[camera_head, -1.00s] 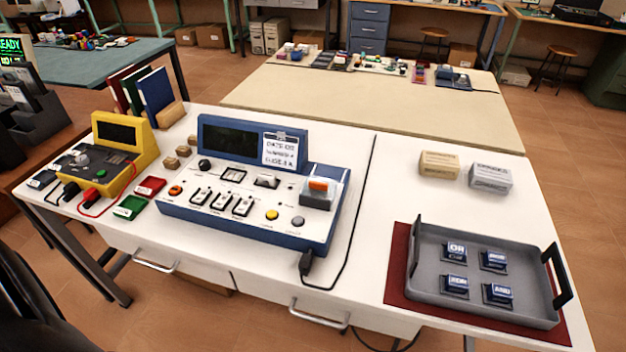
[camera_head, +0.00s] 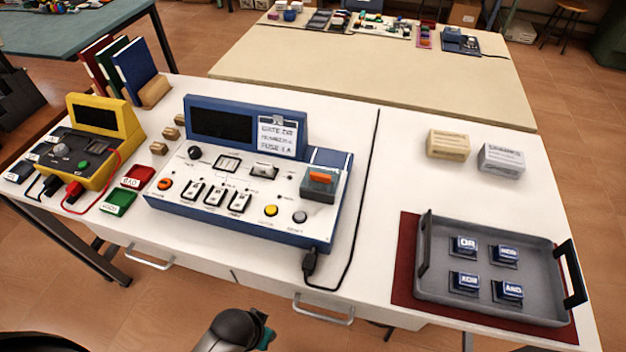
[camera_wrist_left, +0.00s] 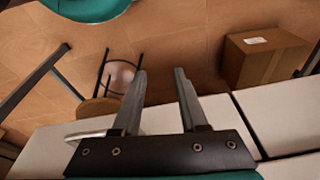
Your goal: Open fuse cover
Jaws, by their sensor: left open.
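The blue console (camera_head: 240,216) with a white sloped panel stands on the white desk. A grey, see-through-looking fuse cover (camera_head: 319,192) sits at the panel's upper right, with an orange piece (camera_head: 321,177) showing at it. The cover looks down, though its hinge is too small to make out. In the left wrist view my left gripper (camera_wrist_left: 160,75) is open and empty, below the desk top in front of the white drawers. A dark arm part of mine shows at the bottom of the head view, well short of the console. My right gripper is out of view.
A black cable (camera_head: 352,235) runs beside the console's right side. A grey tray (camera_head: 425,280) with blue keycap-like blocks is at the right. A yellow meter (camera_head: 100,130) stands at the left. Drawer handles (camera_head: 322,310) stick out in front.

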